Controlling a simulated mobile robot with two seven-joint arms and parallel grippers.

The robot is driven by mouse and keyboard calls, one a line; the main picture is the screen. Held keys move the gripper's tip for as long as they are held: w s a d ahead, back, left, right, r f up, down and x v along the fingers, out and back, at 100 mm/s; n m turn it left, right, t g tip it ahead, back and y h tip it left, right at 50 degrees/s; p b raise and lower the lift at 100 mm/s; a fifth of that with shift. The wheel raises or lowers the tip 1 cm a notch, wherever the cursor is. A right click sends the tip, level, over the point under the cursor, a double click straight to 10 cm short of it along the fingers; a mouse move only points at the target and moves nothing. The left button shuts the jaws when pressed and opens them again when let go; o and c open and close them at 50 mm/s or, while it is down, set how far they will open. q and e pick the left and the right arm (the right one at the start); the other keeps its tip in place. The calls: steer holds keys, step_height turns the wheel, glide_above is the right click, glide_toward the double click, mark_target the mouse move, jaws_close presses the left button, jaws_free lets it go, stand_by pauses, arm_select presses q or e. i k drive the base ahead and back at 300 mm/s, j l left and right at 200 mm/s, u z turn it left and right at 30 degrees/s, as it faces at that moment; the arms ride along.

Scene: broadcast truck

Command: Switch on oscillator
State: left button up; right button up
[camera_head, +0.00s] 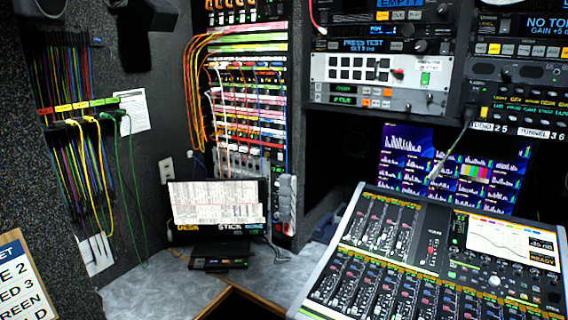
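No label reading "oscillator" is legible, so I cannot tell which unit it is. A rack unit at upper right has a dark strip display (370,45) reading "PRESS TEST" with a second line that looks like "SET 0 dB". Below it is a pale panel (345,69) with a grid of black squares, a small red part (397,72) and a small green-lit label (424,78). A large mixing console (432,262) with faders, knobs and a lit screen (511,240) stands at lower right. Neither of my grippers is in view.
A grey desk (160,287) runs along the back, bearing a monitor (217,203) and a small black box (218,263). A patch rack (245,100) with orange cables stands behind. Colored cables hang on the left wall (75,110). A gooseneck microphone (452,152) rises near the console.

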mark_target(505, 24)
steer(key=z, duration=1.35)
steer(key=i+l, duration=1.15)
steer(key=l, duration=0.2)
steer(key=i+l+u, duration=0.1)
steer(key=i+l, duration=0.45)
steer(key=l, duration=0.1)
